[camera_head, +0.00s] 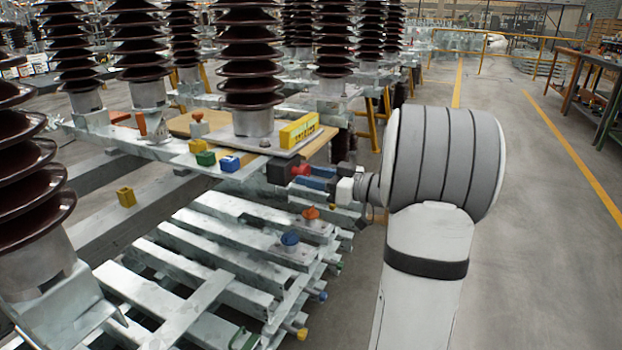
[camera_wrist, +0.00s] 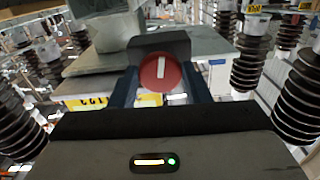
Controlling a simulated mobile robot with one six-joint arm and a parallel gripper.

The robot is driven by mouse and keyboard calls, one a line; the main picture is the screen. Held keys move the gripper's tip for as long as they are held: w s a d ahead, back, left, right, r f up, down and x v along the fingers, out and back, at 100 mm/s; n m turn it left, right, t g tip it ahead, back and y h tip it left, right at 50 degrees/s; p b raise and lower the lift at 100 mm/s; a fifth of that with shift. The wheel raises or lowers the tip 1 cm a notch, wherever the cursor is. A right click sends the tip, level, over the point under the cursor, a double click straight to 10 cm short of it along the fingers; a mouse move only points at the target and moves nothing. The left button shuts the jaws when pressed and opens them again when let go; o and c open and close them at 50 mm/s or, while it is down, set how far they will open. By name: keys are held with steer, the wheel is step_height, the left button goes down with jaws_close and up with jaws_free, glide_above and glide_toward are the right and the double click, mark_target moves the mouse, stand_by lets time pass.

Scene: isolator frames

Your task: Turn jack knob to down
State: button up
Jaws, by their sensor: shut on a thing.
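The jack knob (camera_wrist: 152,72) is a round red knob with a white mark that stands nearly upright in the wrist view. It sits on the front of a dark box (camera_wrist: 158,43). In the head view the red knob (camera_head: 302,171) shows at the right side of the black box (camera_head: 280,172), partly hidden by my gripper. My gripper (camera_head: 311,179) reaches in from the right, its blue fingers at the knob. In the wrist view the fingers stand on both sides of the knob, and my gripper is shut on it.
A yellow block (camera_head: 299,130) stands on the plate beside the box. Green (camera_head: 206,158) and blue (camera_head: 229,163) blocks lie to the left. Brown ribbed insulators (camera_head: 248,60) rise behind. Metal beams (camera_head: 240,235) lie below. The floor (camera_head: 545,230) at right is clear.

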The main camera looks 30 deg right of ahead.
steer(key=m+p, duration=0.1)
steer(key=m, duration=0.6)
steer(key=m+p, duration=0.2)
steer(key=m, duration=0.5)
steer(key=m+p, duration=0.1)
steer(key=m, duration=0.5)
steer(key=shift+s+a+r+m+p, duration=0.15)
steer(key=shift+r+m+p, duration=0.1)
steer(key=shift+m+p, duration=0.15)
steer(key=m+p, duration=0.4)
steer(key=shift+r+m, duration=0.1)
steer(key=shift+m, duration=0.2)
steer(key=m+p, duration=0.4)
steer(key=p, duration=0.1)
steer(key=m+p, duration=0.3)
steer(key=shift+f+m+p, duration=0.25)
steer(key=shift+m+p, duration=0.35)
steer(key=shift+f, duration=0.1)
